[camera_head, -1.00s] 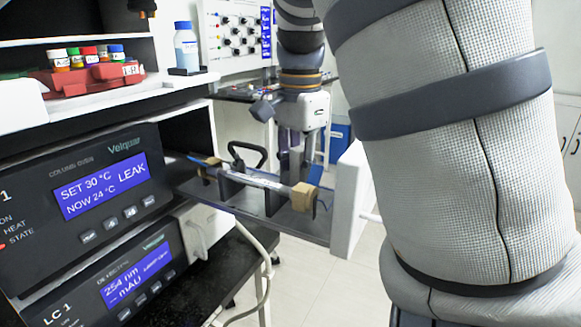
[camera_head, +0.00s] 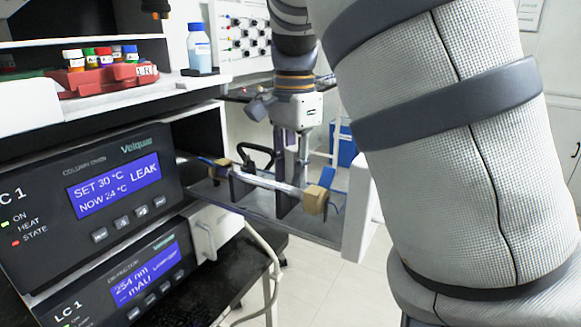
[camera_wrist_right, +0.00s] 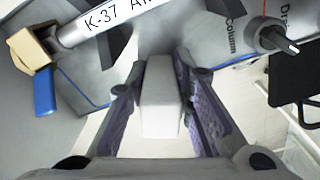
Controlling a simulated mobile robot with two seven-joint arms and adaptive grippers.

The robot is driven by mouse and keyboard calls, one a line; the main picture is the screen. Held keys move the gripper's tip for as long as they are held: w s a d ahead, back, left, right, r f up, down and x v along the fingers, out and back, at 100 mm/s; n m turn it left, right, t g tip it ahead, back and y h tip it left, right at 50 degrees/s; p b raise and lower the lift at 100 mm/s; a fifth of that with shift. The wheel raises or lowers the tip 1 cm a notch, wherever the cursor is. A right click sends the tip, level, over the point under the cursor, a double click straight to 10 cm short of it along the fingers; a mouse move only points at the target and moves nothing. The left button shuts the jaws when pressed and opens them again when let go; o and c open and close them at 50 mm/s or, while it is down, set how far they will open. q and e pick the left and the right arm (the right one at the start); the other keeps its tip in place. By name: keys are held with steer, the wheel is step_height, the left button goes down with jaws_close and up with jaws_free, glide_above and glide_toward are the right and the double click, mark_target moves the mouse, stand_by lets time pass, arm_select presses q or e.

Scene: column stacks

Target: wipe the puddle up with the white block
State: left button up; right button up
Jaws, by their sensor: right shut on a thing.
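My right gripper (camera_head: 291,158) reaches down behind the column, over the open oven drawer (camera_head: 265,224). In the right wrist view the gripper (camera_wrist_right: 160,100) is shut on the white block (camera_wrist_right: 160,96), which sits between its two purple-lined fingers. The block is hidden or cannot be made out in the head view. The puddle cannot be told apart from the grey drawer floor in either view. The column oven (camera_head: 85,190) shows LEAK on its display. My left gripper is not in view.
A silver column (camera_head: 270,184) with tan end blocks (camera_head: 315,199) lies across the drawer; its label shows in the wrist view (camera_wrist_right: 95,22). A black knob (camera_wrist_right: 272,38) stands nearby. The white drawer front (camera_head: 357,215) closes off the right end. Bottles (camera_head: 199,50) stand above.

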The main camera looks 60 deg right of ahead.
steer(key=shift+s+d+f, duration=0.1)
steer(key=shift+s, duration=1.45)
steer(key=shift+w, duration=2.25)
steer(key=shift+s+r, duration=0.2)
steer(key=shift+s, duration=0.95)
steer(key=shift+s+f, duration=0.1)
steer(key=shift+s, duration=1)
steer(key=shift+w+f, duration=0.1)
steer(key=shift+w, duration=2.15)
steer(key=shift+r, duration=0.2)
step_height(320, 180, up, 9)
steer(key=shift+f, duration=0.1)
